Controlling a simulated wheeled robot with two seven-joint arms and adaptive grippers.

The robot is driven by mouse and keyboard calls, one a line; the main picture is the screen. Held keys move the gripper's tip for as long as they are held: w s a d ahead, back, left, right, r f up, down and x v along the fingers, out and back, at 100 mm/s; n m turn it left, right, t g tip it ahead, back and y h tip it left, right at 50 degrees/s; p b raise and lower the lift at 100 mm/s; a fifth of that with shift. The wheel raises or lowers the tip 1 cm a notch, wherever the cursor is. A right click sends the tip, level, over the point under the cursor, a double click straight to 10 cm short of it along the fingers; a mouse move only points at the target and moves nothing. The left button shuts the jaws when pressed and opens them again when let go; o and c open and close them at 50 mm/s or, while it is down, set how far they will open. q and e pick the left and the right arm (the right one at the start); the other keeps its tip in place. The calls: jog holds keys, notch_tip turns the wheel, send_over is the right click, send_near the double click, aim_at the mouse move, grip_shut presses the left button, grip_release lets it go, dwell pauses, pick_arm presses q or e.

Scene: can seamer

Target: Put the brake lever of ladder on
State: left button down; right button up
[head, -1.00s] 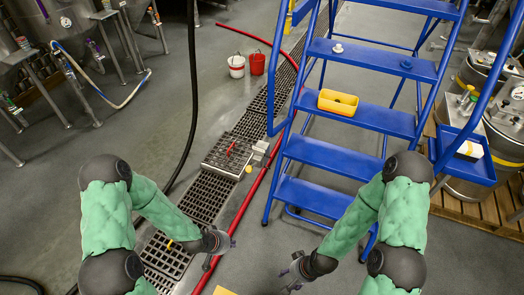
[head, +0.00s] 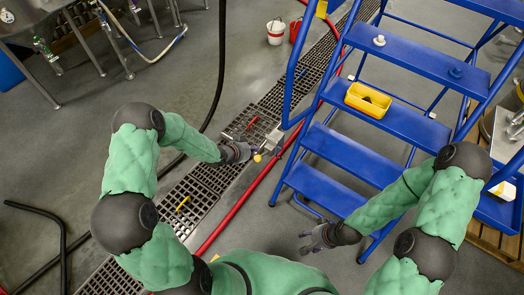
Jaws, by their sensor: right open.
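The blue ladder (head: 345,155) stands at the right of centre. Beside its left side is a small grey box (head: 274,140) with a yellow knob (head: 257,158) by it; this looks like the brake lever, but it is too small to be sure. My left gripper (head: 249,152) is close to the knob on its left, over the drain grating. Whether it touches the knob, and how its fingers stand, I cannot tell. My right gripper (head: 309,240) is open and empty over the floor, below the lowest steps.
A yellow bin (head: 368,100) sits on a ladder step. A red hose (head: 245,195) runs along the grating (head: 190,200), which bears a small red handle (head: 252,123) and a yellow one (head: 182,204). White (head: 276,33) and red buckets (head: 296,29) stand behind. A black hose hangs left.

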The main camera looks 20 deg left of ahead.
aim_at(262, 155)
pick_arm(q)
jog(key=w+f+b, duration=0.1)
jog(key=f, duration=0.1)
jog(key=w+d+f+b, duration=0.1)
jog(key=f, duration=0.1)
jog(key=w+d+f+b, duration=0.1)
jog(key=w+f, duration=0.1)
jog(key=f, duration=0.1)
jog(key=shift+w+d, duration=0.1)
jog(key=shift+s+a+f, duration=0.15)
jog(key=shift+s+a, duration=0.1)
jog(key=shift+s, duration=0.2)
jog(key=shift+a+f+b, duration=0.1)
jog(key=shift+b, duration=0.25)
